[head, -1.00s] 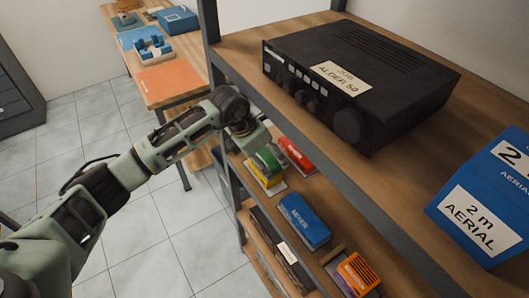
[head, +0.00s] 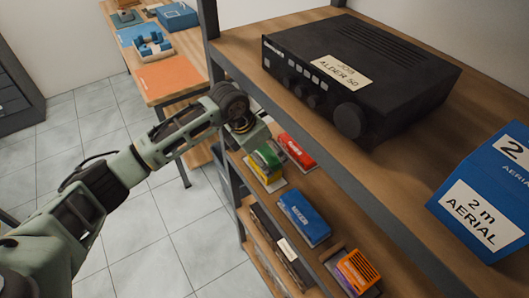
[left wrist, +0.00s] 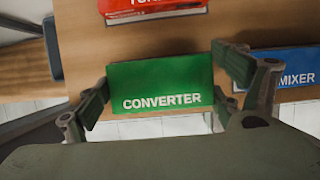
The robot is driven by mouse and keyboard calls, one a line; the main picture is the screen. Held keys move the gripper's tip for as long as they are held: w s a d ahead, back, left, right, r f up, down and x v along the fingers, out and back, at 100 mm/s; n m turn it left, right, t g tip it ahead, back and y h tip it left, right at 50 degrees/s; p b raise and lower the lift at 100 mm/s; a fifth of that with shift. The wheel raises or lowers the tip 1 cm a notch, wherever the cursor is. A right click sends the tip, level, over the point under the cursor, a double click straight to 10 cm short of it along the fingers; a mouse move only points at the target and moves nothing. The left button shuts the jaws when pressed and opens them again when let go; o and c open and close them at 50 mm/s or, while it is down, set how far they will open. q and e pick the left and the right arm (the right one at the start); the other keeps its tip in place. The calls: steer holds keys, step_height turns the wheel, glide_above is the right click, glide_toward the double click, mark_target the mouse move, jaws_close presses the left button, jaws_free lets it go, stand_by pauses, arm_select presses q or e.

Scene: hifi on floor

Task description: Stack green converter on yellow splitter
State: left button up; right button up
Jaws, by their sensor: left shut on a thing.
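The green converter (head: 268,154) is a small box in my left gripper (head: 260,146), at the left end of the lower shelf. In the left wrist view the converter (left wrist: 160,84) sits between the two fingers, label facing the camera. My left gripper (left wrist: 166,92) is shut on it. The yellow splitter (head: 269,180) shows as a yellow strip just below the converter in the head view. I cannot tell whether the two touch. The converter hides the splitter in the left wrist view. My right gripper is not in view.
A red box (head: 297,151) is close beside the converter, and a blue box (head: 304,218) labelled MIXER in the wrist view (left wrist: 288,80) is nearby. An orange device (head: 357,273) stands further along. The upper shelf (head: 235,50) with a black radio (head: 365,75) overhangs them.

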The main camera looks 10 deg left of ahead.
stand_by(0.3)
arm_select(q)
steer(key=shift+f+b, duration=0.55)
steer(key=shift+b, duration=0.15)
stand_by(0.5)
steer(key=o, duration=1.2)
steer(key=shift+c, duration=0.2)
steer(key=shift+a+r, duration=0.1)
steer(key=shift+r, duration=0.3)
steer(key=v, duration=1.1)
steer(key=shift+s, duration=0.2)
